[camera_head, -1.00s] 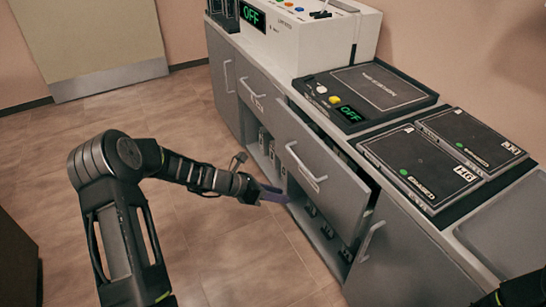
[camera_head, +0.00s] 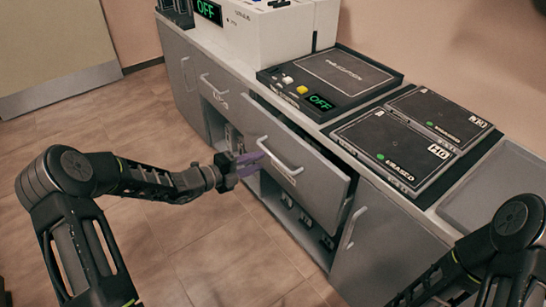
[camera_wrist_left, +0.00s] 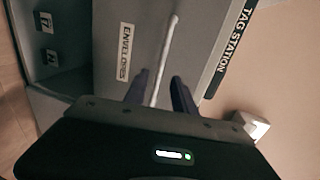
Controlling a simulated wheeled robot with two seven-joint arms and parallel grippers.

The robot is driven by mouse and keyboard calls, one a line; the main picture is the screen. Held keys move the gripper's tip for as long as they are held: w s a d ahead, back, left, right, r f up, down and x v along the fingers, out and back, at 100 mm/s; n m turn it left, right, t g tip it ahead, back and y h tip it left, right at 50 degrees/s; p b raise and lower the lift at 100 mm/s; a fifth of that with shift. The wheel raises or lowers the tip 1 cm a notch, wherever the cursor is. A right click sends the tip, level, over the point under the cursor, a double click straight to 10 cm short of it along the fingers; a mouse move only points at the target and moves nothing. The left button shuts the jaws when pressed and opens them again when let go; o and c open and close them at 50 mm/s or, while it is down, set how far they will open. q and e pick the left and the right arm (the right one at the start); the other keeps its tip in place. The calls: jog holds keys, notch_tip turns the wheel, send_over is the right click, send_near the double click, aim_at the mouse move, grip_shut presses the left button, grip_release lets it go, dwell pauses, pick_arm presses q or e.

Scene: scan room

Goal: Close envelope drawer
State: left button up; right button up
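The envelope drawer (camera_head: 318,170) is a grey drawer in the counter front, standing partly out with a dark gap behind its top edge. Its pale bar handle (camera_head: 278,157) faces my left gripper (camera_head: 250,162). In the left wrist view, the drawer front carries an "ENVELOPES" label (camera_wrist_left: 126,52), and the handle (camera_wrist_left: 166,55) runs between the two purple fingers of my left gripper (camera_wrist_left: 160,92). The fingers are apart, with space on both sides of the bar; I cannot tell how deep the handle sits between them. My right arm shows at the lower right, its gripper out of view.
Under the drawer is an open shelf (camera_head: 290,215) with small dark items. Another drawer (camera_head: 215,82) is left of it, and a cabinet door (camera_head: 385,245) right. The countertop holds a black pad with an OFF display (camera_head: 322,103) and dark panels (camera_head: 400,150). The floor is clear.

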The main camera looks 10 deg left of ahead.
aim_at(273, 155)
pick_arm(q)
jog(key=b+x, duration=0.1)
jog(key=x, duration=0.6)
jog(key=shift+s, duration=0.1)
jog(key=shift+c, duration=0.4)
grip_shut()
dwell(0.8)
